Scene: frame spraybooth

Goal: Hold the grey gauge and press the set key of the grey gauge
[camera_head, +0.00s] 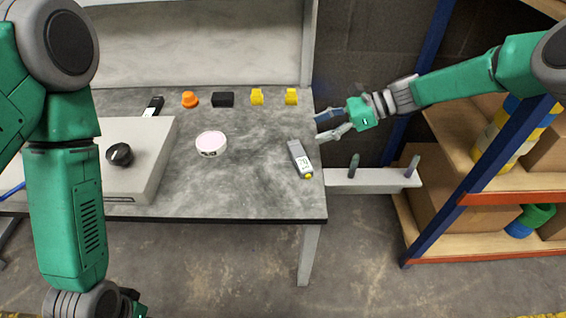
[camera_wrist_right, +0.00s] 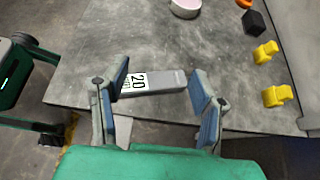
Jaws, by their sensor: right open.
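The grey gauge (camera_head: 300,157) lies on the grey table near its right edge, with a white label and a small yellow tip at its near end. In the right wrist view the gauge (camera_wrist_right: 165,81) lies across the space between my fingers, its label reading 20; the yellow tip is hidden there. My right gripper (camera_head: 322,126) is open and empty, just beyond and right of the gauge, not visibly touching it. It also shows in the right wrist view (camera_wrist_right: 160,88). My left gripper (camera_head: 130,302) is low at the bottom edge, mostly cut off.
A round pinkish-white object (camera_head: 211,143) sits mid-table. Yellow pieces (camera_head: 257,97), a black block (camera_head: 223,99) and an orange knob (camera_head: 190,99) line the back. A pale box with a black knob (camera_head: 119,154) stands left. Shelving (camera_head: 480,199) and a pegged ledge (camera_head: 372,179) are right.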

